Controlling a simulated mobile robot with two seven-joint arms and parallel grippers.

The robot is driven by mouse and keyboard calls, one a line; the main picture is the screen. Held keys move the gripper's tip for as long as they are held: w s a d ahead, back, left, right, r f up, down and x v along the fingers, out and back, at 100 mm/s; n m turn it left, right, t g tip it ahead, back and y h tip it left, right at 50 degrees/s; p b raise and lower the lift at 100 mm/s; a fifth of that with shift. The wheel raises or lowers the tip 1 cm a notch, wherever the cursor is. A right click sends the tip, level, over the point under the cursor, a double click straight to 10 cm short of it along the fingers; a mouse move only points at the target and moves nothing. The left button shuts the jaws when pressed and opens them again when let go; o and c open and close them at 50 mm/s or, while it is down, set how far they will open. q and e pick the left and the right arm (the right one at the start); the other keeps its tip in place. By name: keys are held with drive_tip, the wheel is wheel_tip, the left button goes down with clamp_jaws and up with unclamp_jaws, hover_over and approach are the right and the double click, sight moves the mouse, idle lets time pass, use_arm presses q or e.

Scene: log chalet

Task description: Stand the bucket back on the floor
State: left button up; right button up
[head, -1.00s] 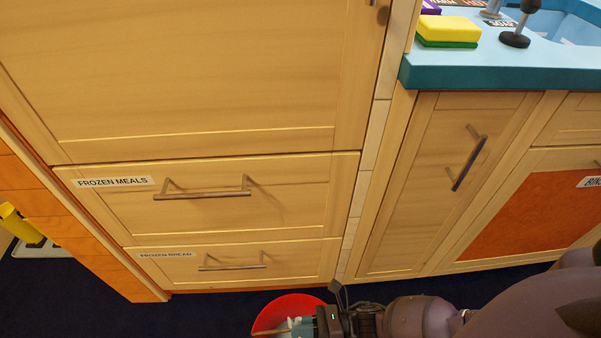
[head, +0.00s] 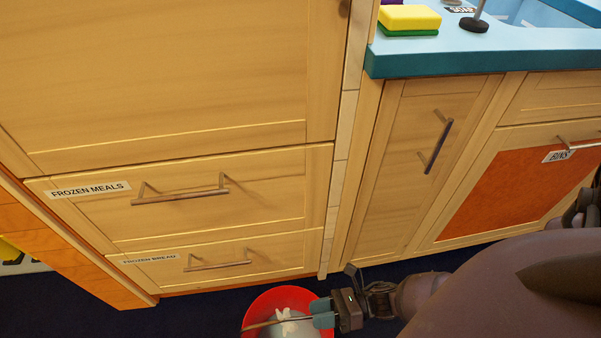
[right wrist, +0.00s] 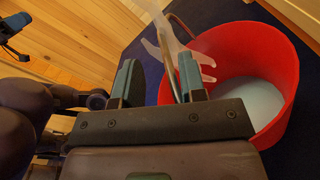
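The red bucket (head: 262,300) is at the bottom of the head view, over the dark floor in front of the drawers. It also shows in the right wrist view (right wrist: 268,62), open end up, with a pale inside. Its underside is hidden; I cannot tell whether it touches the floor. A whitish glove-like thing (right wrist: 196,57) is at its rim. My right gripper (head: 322,313) is at the bucket's right side. In the right wrist view its fingers (right wrist: 160,82) are apart, with the thin handle (right wrist: 171,50) between them, close to the right finger. My left gripper (right wrist: 14,24) shows only small there.
Freezer drawers (head: 190,205) and a narrow cupboard (head: 420,160) stand behind the bucket. A blue worktop (head: 480,55) with a yellow and green sponge (head: 409,18) is above right. Dark floor (head: 190,322) is clear left of the bucket.

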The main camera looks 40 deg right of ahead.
drive_tip(key=v, duration=0.4)
drive_tip(key=shift+s+d, duration=0.2)
drive_tip(key=shift+d, duration=0.05)
idle(0.3)
